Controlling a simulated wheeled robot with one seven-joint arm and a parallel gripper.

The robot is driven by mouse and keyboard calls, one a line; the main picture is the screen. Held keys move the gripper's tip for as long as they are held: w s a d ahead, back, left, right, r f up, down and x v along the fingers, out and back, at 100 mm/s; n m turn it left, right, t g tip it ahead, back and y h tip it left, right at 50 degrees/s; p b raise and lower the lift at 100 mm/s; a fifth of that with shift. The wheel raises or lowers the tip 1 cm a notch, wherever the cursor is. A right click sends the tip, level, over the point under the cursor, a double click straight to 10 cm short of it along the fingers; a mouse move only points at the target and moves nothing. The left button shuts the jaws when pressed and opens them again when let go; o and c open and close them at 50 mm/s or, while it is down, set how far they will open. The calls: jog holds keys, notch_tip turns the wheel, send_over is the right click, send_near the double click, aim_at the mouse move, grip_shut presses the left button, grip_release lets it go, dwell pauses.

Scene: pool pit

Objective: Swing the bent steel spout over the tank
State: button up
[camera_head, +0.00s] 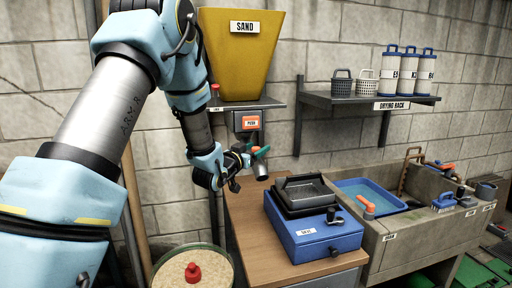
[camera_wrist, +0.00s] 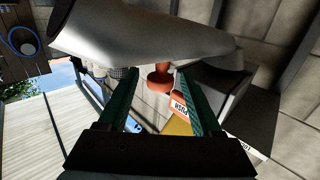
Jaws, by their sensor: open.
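The bent steel spout (camera_wrist: 145,38) is a smooth grey pipe crossing the top of the wrist view, very close to the camera. A red knob (camera_wrist: 159,80) juts from it and shows between my open fingers (camera_wrist: 157,74); I cannot tell whether they touch it. My arm hides much of the spout's run. A round tank (camera_head: 160,262) with a sand-coloured top and red knob stands at the bottom.
A yellow sand hopper (camera_head: 240,62) sits on a wall shelf above a red push-button box (camera_head: 249,122). A wooden counter (camera_head: 250,222) holds a blue unit (camera_head: 312,232). A stone sink (camera_head: 400,240) stands right. The drying rack (camera_head: 350,100) is above it.

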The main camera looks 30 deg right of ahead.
grip_shut()
dwell(0.5)
dwell(0.9)
